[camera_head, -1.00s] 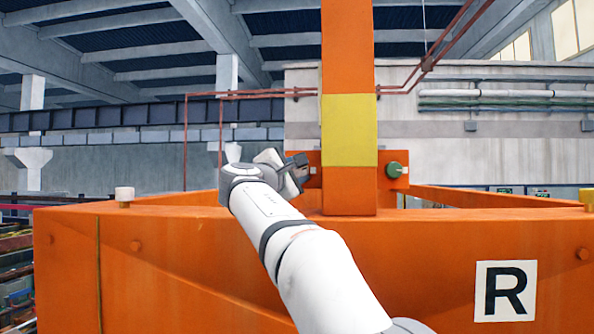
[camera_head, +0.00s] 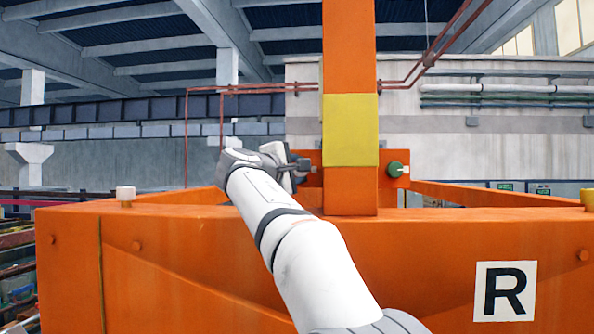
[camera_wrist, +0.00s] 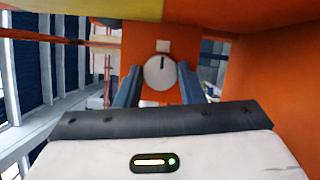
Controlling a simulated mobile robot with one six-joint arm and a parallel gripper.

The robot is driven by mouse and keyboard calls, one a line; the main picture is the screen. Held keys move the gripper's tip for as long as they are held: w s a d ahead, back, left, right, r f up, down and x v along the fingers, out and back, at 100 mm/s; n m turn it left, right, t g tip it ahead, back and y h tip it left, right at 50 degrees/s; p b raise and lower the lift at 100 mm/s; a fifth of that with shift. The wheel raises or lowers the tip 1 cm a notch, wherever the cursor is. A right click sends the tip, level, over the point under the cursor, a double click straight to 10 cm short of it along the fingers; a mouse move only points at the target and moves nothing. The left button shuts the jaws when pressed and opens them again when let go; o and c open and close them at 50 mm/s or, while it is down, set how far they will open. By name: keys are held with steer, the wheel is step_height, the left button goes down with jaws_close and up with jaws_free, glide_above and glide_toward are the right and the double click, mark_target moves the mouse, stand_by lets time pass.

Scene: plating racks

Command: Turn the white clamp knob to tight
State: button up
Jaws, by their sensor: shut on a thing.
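The white clamp knob (camera_wrist: 160,74) is round, with a dark line near its top edge. It sits on an orange plate (camera_wrist: 133,44) just below a small pale square (camera_wrist: 163,46). The line points up toward that square. My gripper (camera_wrist: 159,72) is shut on the knob, one dark finger at its left and one at its right. In the head view my gripper (camera_head: 303,164) is at the left side of the orange post (camera_head: 349,50), where it largely hides the knob.
A green knob (camera_head: 396,169) is on the post's right side. The post has a yellow band (camera_head: 350,130). A wide orange beam marked R (camera_head: 505,291) crosses in front, under my arm. A white-capped peg (camera_head: 125,193) stands on the beam at left.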

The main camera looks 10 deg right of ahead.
steer(key=o, duration=1)
steer(key=b+v, duration=0.3)
steer(key=v, duration=0.4)
steer(key=shift+s+a, duration=0.25)
steer(key=shift+s, duration=0.05)
steer(key=shift+d, duration=0.1)
